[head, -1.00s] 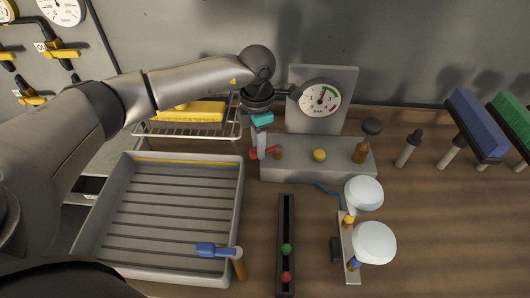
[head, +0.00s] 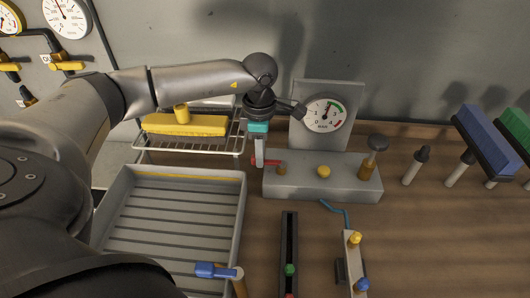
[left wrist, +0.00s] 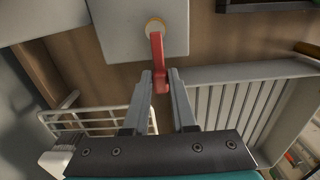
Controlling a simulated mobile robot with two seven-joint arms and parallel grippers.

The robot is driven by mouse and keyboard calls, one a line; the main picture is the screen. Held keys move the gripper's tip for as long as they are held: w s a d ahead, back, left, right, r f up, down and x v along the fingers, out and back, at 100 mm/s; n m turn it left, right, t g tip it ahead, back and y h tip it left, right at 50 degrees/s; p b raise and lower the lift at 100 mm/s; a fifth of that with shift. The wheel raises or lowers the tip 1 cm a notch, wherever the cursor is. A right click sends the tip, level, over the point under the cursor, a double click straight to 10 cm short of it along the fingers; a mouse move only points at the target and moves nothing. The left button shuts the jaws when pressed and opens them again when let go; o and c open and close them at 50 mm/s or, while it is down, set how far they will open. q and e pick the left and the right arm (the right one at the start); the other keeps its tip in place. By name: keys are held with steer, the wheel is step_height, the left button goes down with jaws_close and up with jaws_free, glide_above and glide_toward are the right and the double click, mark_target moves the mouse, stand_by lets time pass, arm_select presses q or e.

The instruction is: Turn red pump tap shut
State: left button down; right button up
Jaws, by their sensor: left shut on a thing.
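The red pump tap (head: 272,162) is a red lever on a brass stem at the left end of the grey pump block (head: 312,188). In the left wrist view the red lever (left wrist: 157,52) reaches from its round brass mount down between the fingers. My left gripper (head: 260,158) comes down from above at the block's left end. In the left wrist view its two grey fingers (left wrist: 160,85) stand either side of the lever's free end, shut on it. The fingers partly hide the lever in the head view. My right gripper is not in view.

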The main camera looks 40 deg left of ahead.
arm_select(q)
steer(key=shift+w+r, duration=0.1)
steer(key=c, duration=0.7)
jaws_free()
step_height(320, 180, up, 15)
steer(key=shift+r+p, duration=0.1)
steer(key=shift+p, duration=0.35)
